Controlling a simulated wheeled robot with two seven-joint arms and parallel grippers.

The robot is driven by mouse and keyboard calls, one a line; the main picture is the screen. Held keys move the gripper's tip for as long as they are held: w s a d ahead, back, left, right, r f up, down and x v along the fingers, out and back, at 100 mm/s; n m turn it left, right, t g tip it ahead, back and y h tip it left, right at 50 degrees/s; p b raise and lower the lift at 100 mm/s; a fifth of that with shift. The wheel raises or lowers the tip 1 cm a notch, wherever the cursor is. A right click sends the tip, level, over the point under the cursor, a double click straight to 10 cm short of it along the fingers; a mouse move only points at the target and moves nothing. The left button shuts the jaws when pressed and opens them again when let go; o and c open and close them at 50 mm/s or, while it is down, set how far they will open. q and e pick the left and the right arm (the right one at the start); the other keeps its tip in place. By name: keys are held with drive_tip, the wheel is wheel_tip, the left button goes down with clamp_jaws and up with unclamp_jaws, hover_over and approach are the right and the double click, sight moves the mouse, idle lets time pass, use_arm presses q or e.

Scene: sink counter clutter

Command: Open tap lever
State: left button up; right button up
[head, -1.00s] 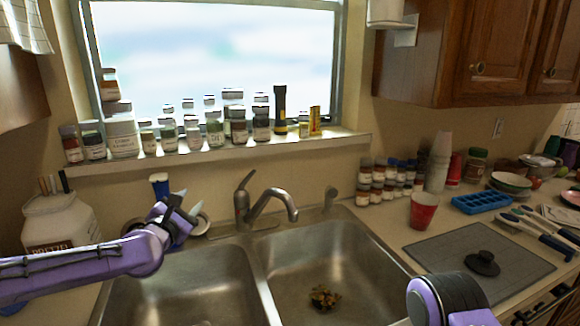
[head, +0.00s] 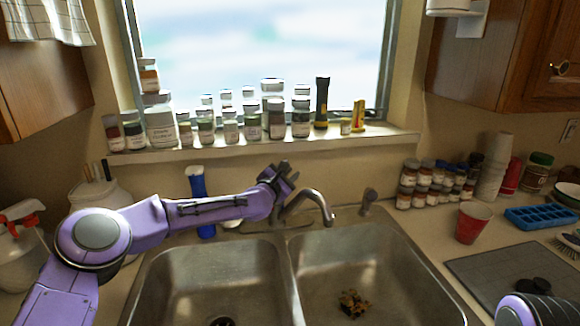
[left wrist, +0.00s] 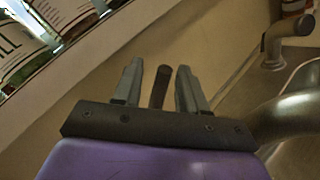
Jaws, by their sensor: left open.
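The metal tap (head: 322,203) stands behind the double sink, its curved spout over the right basin. My left gripper (head: 287,174) is at the tap's lever and hides most of it in the head view. In the left wrist view the left gripper (left wrist: 158,83) is open. The dark tap lever (left wrist: 160,87) shows between its two fingers, with visible gaps on both sides. The spout (left wrist: 285,118) is to the right in that view. Of my right arm only a purple and black part shows at the lower right corner of the head view; its gripper is not in view.
Jars line the window sill (head: 270,148) above the tap. A small metal fixture (head: 368,200) stands right of the tap. A blue bottle (head: 198,185) is behind my left arm. Food scraps (head: 353,303) lie in the right basin. A red cup (head: 472,223) stands on the right counter.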

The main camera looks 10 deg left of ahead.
use_arm(q)
drive_tip(key=shift+w+d, duration=0.1)
drive_tip(key=shift+w, duration=0.2)
clamp_jaws()
drive_tip(key=a+n+b, duration=0.1)
drive_tip(key=w+a+r+n+b, duration=0.1)
drive_tip(key=n, duration=0.1)
drive_tip(key=shift+g, duration=0.4)
drive_tip(key=shift+w+a+r+n, duration=0.1)
drive_tip(key=shift+w+a+n, duration=0.3)
drive_tip(key=shift+n, duration=0.4)
drive_tip(key=shift+s, duration=0.1)
unclamp_jaws()
drive_tip(key=shift+a, duration=0.1)
